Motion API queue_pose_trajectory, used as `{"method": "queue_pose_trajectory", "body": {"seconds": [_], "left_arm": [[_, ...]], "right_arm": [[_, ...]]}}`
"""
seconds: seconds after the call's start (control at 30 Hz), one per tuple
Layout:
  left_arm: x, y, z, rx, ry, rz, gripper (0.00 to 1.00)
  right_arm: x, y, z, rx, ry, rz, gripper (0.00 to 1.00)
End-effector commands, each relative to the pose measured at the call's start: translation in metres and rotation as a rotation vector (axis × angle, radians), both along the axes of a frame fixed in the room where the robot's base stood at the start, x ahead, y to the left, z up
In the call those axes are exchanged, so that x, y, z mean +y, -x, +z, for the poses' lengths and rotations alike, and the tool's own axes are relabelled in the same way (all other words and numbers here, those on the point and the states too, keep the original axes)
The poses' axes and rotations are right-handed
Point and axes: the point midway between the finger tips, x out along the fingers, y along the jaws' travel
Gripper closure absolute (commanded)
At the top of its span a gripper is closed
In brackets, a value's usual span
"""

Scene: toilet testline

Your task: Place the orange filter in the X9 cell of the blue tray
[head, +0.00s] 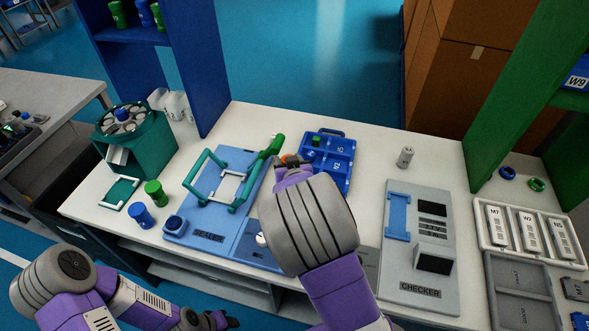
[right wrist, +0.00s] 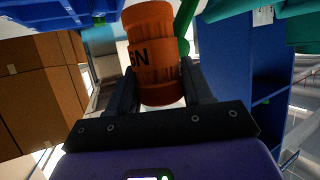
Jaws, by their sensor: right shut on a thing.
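The orange filter (right wrist: 152,50) is a ribbed cylinder with dark lettering, held between the fingers of my right gripper (right wrist: 152,88) in the right wrist view. In the head view only a bit of its orange (head: 290,158) shows past my right gripper (head: 293,167). The blue tray (head: 334,133) has several cells and lies just right of the held filter; my right arm hides its near part. A green cylinder (head: 316,141) stands in one cell. Cell labels are too small to read surely. My left gripper (head: 222,319) is low at the bottom, away from the table top, its jaws unclear.
The blue sealer (head: 208,237) with a green handle frame lies left of my right gripper. The grey checker (head: 422,289) is to the right, with a small pale canister (head: 405,157) behind it. Blue (head: 140,216) and green (head: 155,193) cylinders stand at left. A green post rises at right.

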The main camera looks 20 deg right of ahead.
Motion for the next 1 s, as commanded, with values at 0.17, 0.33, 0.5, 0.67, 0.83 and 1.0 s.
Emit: {"method": "queue_pose_trajectory", "body": {"seconds": [0.17,0.33,0.5,0.67,0.83,1.0], "left_arm": [[0.0,0.0,0.029,0.001,0.0,-0.001,0.57],[0.0,0.0,0.047,0.001,0.0,-0.001,0.57],[0.0,0.0,0.06,0.001,0.0,-0.001,0.57],[0.0,0.0,0.066,0.001,0.0,-0.001,0.57],[0.0,0.0,0.066,0.001,0.0,-0.001,0.57],[0.0,0.0,0.061,0.001,0.0,-0.001,0.57]], "right_arm": [[-0.057,-0.015,0.009,-0.003,0.016,-0.305,0.82],[-0.08,-0.027,0.016,-0.006,0.016,-0.513,0.82],[-0.082,-0.038,0.015,-0.005,0.016,-0.613,0.82],[-0.079,-0.045,0.011,-0.006,0.011,-0.649,0.82],[-0.077,-0.048,0.005,-0.005,0.007,-0.66,0.82],[-0.077,-0.048,-0.02,-0.002,0.006,-0.662,0.82]]}}
